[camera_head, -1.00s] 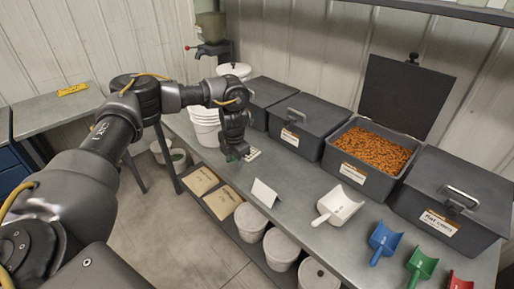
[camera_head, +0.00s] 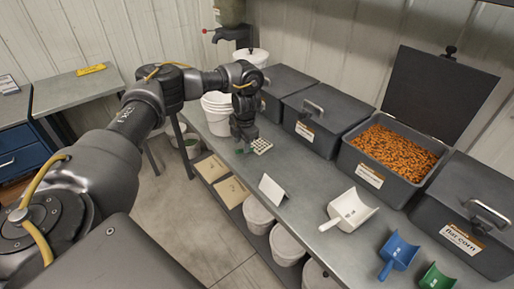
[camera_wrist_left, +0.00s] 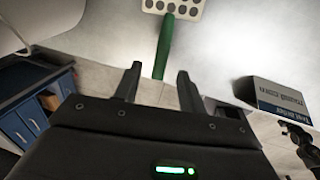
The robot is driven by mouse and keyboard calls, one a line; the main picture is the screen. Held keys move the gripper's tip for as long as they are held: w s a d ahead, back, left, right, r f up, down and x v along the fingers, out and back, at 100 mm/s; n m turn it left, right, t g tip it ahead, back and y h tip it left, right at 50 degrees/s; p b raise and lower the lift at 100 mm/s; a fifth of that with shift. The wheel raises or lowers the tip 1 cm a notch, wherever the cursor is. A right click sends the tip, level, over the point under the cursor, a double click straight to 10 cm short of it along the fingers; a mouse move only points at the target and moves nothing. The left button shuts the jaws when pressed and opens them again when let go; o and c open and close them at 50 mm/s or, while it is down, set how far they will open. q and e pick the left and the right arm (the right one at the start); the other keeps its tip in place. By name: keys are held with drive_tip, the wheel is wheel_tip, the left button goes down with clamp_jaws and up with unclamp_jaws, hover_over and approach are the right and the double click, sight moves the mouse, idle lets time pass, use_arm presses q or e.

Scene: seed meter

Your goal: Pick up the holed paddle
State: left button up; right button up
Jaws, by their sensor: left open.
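The holed paddle (camera_head: 262,146) has a pale, flat head with rows of round holes and a green handle. It lies on the metal bench beside the white buckets. My left gripper (camera_head: 244,147) is open and empty over its handle end and partly hides the handle. In the left wrist view, part of the paddle head (camera_wrist_left: 172,8) shows at the top edge. My right gripper is not clearly seen.
White buckets (camera_head: 217,118) stand just left of the paddle. Dark bins (camera_head: 315,120) line the back, one open bin (camera_head: 383,165) filled with orange kernels. A folded card (camera_head: 272,190), a white scoop (camera_head: 348,211) and coloured scoops lie to the right. Bare bench separates the paddle and card.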

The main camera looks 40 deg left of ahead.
sight(240, 151)
use_arm(q)
drive_tip(key=shift+s+a+f, duration=0.1)
drive_tip(key=shift+s+f, duration=0.1)
drive_tip(key=shift+f, duration=0.15)
drive_tip(key=f, duration=0.2)
drive_tip(key=a+f, duration=0.1)
drive_tip(key=f, duration=0.1)
drive_tip(key=shift+f, duration=0.2)
drive_tip(key=shift+d, duration=0.1)
drive_tip(key=shift+r, duration=0.1)
clamp_jaws()
